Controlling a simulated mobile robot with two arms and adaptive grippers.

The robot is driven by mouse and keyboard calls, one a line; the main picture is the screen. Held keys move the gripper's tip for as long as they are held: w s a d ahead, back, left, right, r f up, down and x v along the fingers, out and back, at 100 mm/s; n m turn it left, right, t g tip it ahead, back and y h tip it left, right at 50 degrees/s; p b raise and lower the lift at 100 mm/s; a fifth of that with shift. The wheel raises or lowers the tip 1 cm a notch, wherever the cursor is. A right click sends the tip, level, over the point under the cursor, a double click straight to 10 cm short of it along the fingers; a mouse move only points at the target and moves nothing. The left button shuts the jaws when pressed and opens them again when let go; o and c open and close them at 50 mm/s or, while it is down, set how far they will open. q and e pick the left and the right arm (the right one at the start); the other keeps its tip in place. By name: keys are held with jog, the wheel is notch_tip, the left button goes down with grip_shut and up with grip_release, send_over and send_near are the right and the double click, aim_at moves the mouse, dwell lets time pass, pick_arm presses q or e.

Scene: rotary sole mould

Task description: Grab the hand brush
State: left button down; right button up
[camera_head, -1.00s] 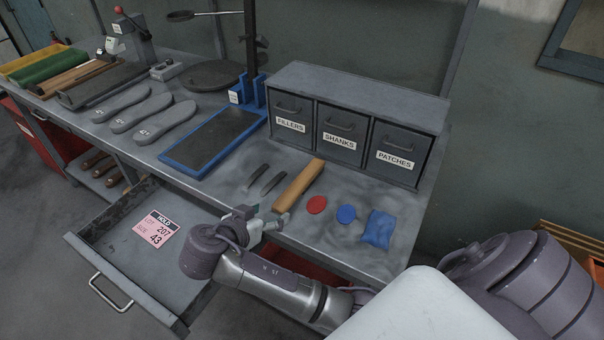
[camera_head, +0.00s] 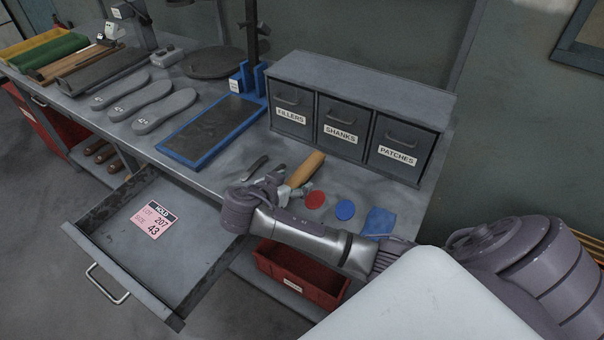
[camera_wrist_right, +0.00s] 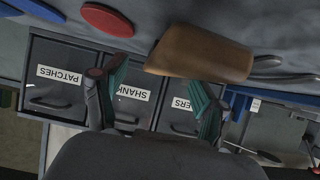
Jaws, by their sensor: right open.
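The hand brush appears to be the tan wooden piece (camera_head: 307,168) lying on the bench in front of the drawer cabinet; its bristles do not show. My right gripper (camera_head: 287,186) is at its near end and hides that end in the head view. In the right wrist view the brown wooden piece (camera_wrist_right: 200,53) lies beyond the two green-padded fingers, nearer the right finger. There my right gripper (camera_wrist_right: 160,88) is open, with nothing held between the fingers. I cannot tell whether a finger touches the wood. My left gripper is not in view.
Dark curved tools (camera_head: 258,167) lie left of the brush. Red (camera_head: 315,199) and blue (camera_head: 345,210) discs and a blue patch (camera_head: 379,222) lie right. The drawer cabinet (camera_head: 355,85) stands behind. An open drawer (camera_head: 190,262) and red bin (camera_head: 300,272) are below the bench edge.

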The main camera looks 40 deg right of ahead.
aim_at(298, 176)
jog(key=x, duration=0.4)
jog(key=shift+w+d+r+p, duration=0.15)
jog(key=shift+p, duration=0.25)
jog(key=c, duration=1.2)
jog(key=shift+c, duration=0.6)
jog(key=shift+r, duration=0.15)
